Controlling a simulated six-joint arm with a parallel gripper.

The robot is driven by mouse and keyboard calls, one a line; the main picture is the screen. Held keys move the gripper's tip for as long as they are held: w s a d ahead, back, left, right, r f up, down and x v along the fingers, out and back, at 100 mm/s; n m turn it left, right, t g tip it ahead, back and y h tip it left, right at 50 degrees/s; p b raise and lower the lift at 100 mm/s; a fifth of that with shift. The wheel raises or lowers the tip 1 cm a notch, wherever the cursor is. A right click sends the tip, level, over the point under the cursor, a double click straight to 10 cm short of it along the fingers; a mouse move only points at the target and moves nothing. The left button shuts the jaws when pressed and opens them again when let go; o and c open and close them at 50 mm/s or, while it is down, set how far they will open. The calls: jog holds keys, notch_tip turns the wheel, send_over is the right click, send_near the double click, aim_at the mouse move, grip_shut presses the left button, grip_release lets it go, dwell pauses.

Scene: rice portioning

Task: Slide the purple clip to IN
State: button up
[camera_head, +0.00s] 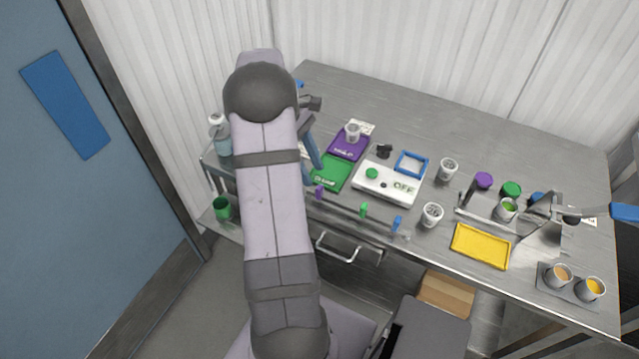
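The purple clip (319,193) sits on the front rail of the steel table, at the left end of a row of clips. A green clip (363,210) and a blue clip (397,224) are on the same rail to its right. No IN marking is readable at this size. My arm covers the table's left part. Blue-grey parts at my arm's end (311,150) show just behind the purple clip, beside the green mat. Most of my gripper is hidden by the arm, and its opening cannot be seen. It looks apart from the clip.
Behind the rail are a green mat (329,173), a purple mat (349,146) with a cup, and a white OFF box (388,184). A cup (432,214) and yellow tray (481,246) stand to the right. A drawer handle (337,249) sits below the rail.

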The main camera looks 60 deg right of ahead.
aim_at(320, 187)
jog(key=shift+p+x, duration=1.05)
jog(key=shift+x, duration=2.5)
grip_shut()
